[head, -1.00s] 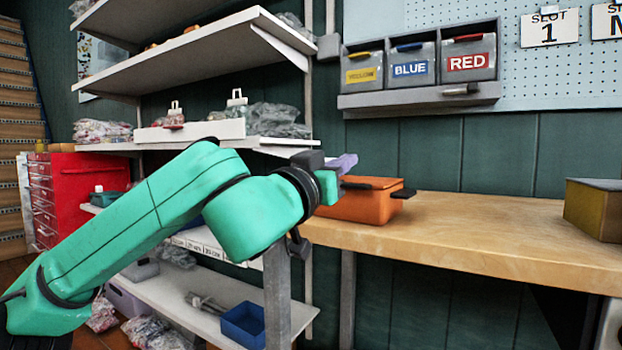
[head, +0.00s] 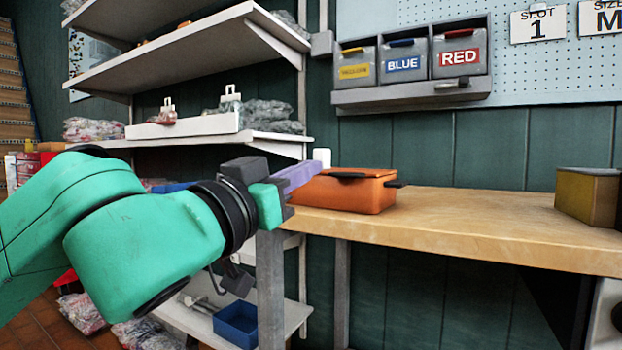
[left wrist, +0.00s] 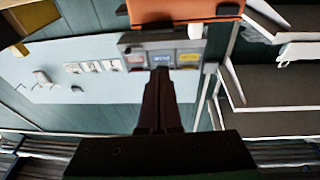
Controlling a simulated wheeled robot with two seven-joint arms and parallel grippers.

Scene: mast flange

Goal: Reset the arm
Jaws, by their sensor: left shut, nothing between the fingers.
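My left arm is green and comes in from the left in the head view. Its left gripper (head: 312,172) has pale purple fingers that point right, in front of the left end of the orange box. The fingers are shut with nothing held. In the left wrist view the shut gripper (left wrist: 160,75) shows as dark fingers reaching up the middle of the picture. My right gripper is in neither view.
The orange box (head: 345,192) stands on the wooden bench (head: 460,222), with a yellow-sided box (head: 588,196) at the right. The bench between them is clear. Grey bins labelled BLUE (head: 405,62) and RED (head: 460,52) hang above. White shelves (head: 165,55) stand behind my arm.

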